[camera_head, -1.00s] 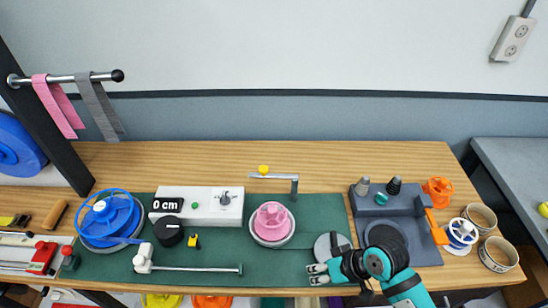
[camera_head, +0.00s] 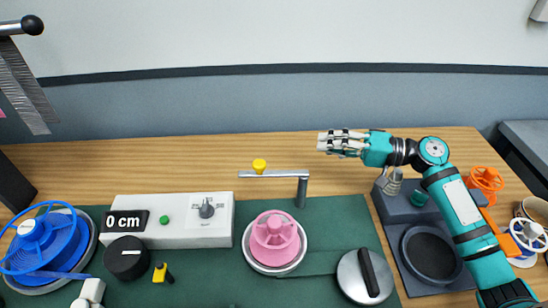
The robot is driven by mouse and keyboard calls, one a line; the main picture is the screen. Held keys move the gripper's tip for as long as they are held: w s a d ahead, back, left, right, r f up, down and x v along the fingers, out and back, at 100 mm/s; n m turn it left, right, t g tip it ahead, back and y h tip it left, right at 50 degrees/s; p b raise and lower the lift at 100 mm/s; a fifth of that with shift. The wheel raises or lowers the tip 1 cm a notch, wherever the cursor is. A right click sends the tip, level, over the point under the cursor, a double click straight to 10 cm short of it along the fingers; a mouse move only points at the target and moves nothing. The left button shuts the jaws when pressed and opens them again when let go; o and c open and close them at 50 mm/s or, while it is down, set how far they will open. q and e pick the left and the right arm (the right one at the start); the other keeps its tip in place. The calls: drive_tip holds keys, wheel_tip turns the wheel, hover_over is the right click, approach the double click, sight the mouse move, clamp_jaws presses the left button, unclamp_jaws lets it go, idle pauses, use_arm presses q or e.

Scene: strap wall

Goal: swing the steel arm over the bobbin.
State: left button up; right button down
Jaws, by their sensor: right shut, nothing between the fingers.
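A white box with a 0 cm display (camera_head: 126,221) and a blue reel (camera_head: 43,245) are at left. A round steel disc with a black handle (camera_head: 365,276) lies right of the bobbin. A dark grey tray (camera_head: 392,222) stands under my right arm. Free wood lies behind the mat.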

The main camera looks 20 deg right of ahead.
drive_tip(key=w+a+f+p, duration=0.1)
drive_tip(key=a+p, duration=0.4)
drive_tip(key=a, duration=0.6)
drive_tip(key=shift+w+a, duration=0.2)
drive_tip(key=shift+w, duration=0.1)
idle(0.3)
